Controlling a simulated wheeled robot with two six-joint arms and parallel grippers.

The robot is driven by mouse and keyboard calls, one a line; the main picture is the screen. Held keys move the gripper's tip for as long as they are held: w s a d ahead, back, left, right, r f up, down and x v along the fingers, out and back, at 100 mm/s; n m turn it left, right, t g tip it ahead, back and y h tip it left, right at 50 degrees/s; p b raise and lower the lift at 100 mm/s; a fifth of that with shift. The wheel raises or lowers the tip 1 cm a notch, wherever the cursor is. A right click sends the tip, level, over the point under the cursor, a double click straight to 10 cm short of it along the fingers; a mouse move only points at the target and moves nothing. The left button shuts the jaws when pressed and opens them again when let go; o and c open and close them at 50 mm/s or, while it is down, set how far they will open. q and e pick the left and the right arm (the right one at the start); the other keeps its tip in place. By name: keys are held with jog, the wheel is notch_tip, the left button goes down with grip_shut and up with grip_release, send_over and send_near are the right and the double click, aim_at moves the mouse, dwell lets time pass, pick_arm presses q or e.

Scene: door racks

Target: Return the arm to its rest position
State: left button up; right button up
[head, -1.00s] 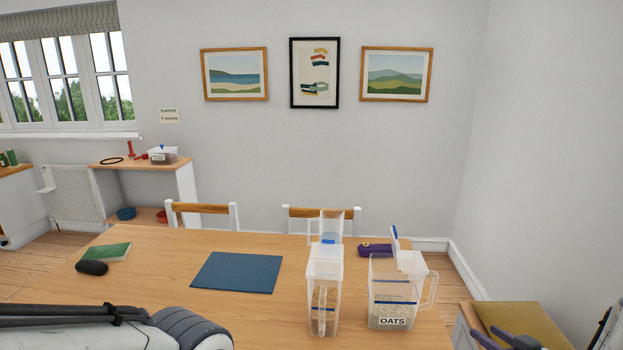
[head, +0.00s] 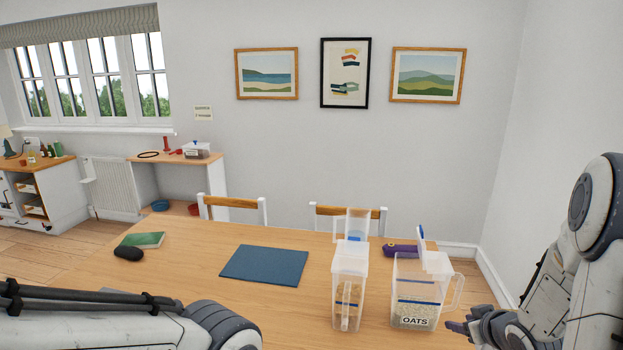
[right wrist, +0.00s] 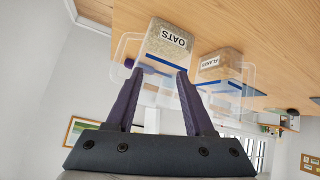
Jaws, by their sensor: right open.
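My right arm stands at the right edge of the head view. Its gripper (head: 457,327) is low beside the oats container, apart from it. In the right wrist view the purple fingers of the right gripper (right wrist: 159,75) are spread with nothing between them. The clear oats container (head: 415,318) stands upright on the table with its lid raised; it also shows in the right wrist view (right wrist: 165,45). A second clear container (head: 349,290) stands to its left, lid raised, and its FLAKES label shows in the right wrist view (right wrist: 212,63). My left forearm crosses the lower left; its gripper is out of frame.
A blue mat (head: 264,265), a green book (head: 143,240) and a dark case (head: 128,254) lie on the wooden table (head: 200,262). A purple item (head: 400,250) lies behind the oats container. Two chairs stand behind the table. The table's middle right of the mat is clear.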

jog(key=s+a+r+n+g, duration=0.1)
jog(key=s+a+r+g, duration=0.15)
jog(key=a, duration=0.85)
jog(key=s+a+r+n+g, duration=0.1)
jog(key=s+a+r+g, duration=0.2)
jog(key=a, duration=0.8)
jog(key=s+a+r+n+g, duration=0.1)
jog(key=s+a, duration=0.4)
jog(key=s, duration=0.5)
jog(key=s+a+r+n+g+y, duration=0.1)
jog(key=s+a, duration=0.4)
jog(key=s, duration=0.6)
jog(key=shift+a+r+n+g+y, duration=0.15)
jog(key=shift+a+n+g+y, duration=0.15)
jog(key=shift+n+g, duration=0.6)
